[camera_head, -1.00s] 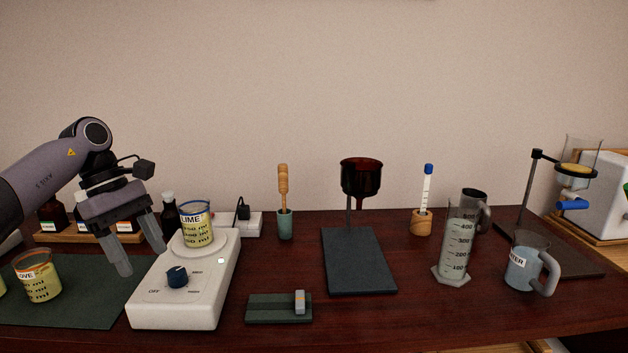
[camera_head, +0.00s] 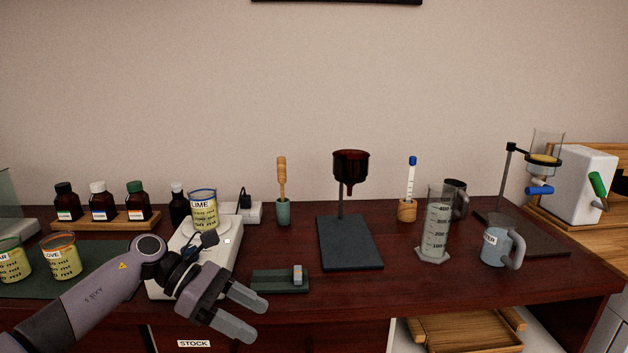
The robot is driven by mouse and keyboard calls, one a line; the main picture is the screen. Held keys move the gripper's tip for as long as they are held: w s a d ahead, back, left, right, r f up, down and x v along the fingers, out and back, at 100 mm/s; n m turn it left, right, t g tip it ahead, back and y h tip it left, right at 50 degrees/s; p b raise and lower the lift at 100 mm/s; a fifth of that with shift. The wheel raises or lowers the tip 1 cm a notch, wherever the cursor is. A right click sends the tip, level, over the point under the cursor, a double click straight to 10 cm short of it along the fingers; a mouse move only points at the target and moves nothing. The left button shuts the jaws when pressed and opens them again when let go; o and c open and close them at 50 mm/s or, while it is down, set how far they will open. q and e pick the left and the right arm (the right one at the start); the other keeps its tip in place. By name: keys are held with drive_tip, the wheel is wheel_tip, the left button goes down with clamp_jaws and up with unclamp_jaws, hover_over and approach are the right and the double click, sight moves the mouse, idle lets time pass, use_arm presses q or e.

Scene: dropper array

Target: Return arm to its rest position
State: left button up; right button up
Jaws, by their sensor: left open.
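My left gripper (camera_head: 250,313) is open and empty. It hangs in front of the table's front edge, its two grey fingers pointing right and a little down. My left arm comes in from the lower left and covers the front of the white hotplate (camera_head: 225,255). A beaker labelled LIME (camera_head: 203,213) stands upright on the hotplate, apart from the fingers. My right gripper is not in view.
Two beakers (camera_head: 62,259) stand on a dark mat at the left, with brown bottles (camera_head: 98,202) behind. A funnel stand (camera_head: 350,245), a graduated cylinder (camera_head: 435,235) and a grey mug (camera_head: 497,245) stand to the right. A small dark green device (camera_head: 268,283) lies near the front edge.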

use_arm(q)
drive_tip(key=s+d+f+n+t+h, duration=0.2)
drive_tip(key=s+d+n+t+h, duration=0.35)
drive_tip(key=n, duration=0.75)
drive_tip(key=s+a+f+n+t+y, duration=0.2)
drive_tip(key=a+f+n+t+y, duration=0.3)
drive_tip(key=n, duration=0.9)
drive_tip(key=s+a+f+n+t+y, duration=0.2)
drive_tip(key=f+n+t+y, duration=0.4)
drive_tip(key=n, duration=0.8)
drive_tip(key=s+a+f+n+g+y, duration=0.2)
drive_tip(key=s+a+f+n, duration=0.1)
drive_tip(key=s+f+n, duration=0.2)
drive_tip(key=s+a+f+n+g+y, duration=0.2)
drive_tip(key=s+a+f+n, duration=0.2)
drive_tip(key=s, duration=0.5)
wheel_tip(320, 180, down, 3)
drive_tip(key=n+p, duration=0.1)
drive_tip(key=n, duration=0.1)
drive_tip(key=shift+s+a+n, duration=0.25)
drive_tip(key=shift+n, duration=0.05)
